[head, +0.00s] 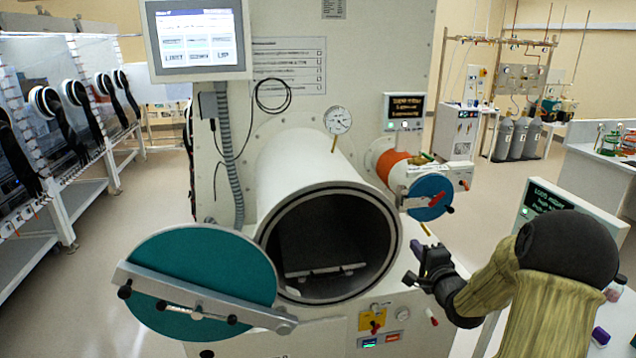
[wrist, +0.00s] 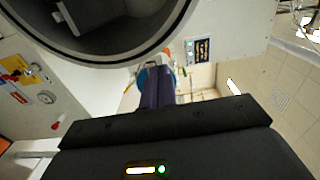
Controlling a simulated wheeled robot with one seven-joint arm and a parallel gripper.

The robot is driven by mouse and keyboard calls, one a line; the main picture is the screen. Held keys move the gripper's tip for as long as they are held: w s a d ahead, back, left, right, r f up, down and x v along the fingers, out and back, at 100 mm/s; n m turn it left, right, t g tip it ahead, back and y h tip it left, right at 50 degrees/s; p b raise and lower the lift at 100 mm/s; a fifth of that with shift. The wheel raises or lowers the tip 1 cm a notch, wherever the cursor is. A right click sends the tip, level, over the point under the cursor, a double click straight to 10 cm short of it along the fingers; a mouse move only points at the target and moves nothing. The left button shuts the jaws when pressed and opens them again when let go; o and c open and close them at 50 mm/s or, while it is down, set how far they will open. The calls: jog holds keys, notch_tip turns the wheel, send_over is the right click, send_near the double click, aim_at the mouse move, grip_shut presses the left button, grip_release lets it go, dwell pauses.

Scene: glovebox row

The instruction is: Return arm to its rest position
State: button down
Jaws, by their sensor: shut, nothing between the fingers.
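My gripper (head: 418,262) is shut and empty, in the lower right of the head view, just right of the open mouth of the large antechamber (head: 335,240). My arm reaches in from the right edge and is bent. In the wrist view the gripper's dark fingers (wrist: 158,88) are together, below and right of the round antechamber opening (wrist: 120,25). The gripper appears apart from the chamber rim.
The teal round door (head: 200,275) hangs open at the front left. A small antechamber with a blue door (head: 430,196) is above my gripper. A side bench (head: 600,160) stands right. Open floor (head: 500,210) lies behind my arm.

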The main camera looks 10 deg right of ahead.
jog(key=s+a+f+n+g+h, duration=0.1)
jog(key=s+a+f+n+g, duration=0.4)
jog(key=s+a+n+g, duration=0.45)
jog(key=s+a+f+n+g, duration=0.1)
jog(key=s+a+n, duration=0.3)
jog(key=s, duration=0.4)
jog(key=s+a+f+n+g, duration=0.2)
jog(key=s+a, duration=0.4)
jog(key=s, duration=0.3)
jog(key=n+g, duration=0.1)
jog(key=g, duration=0.1)
jog(key=shift+s+a+n+g, duration=0.2)
jog(key=shift+a+n+g, duration=0.15)
jog(key=shift+f, duration=0.1)
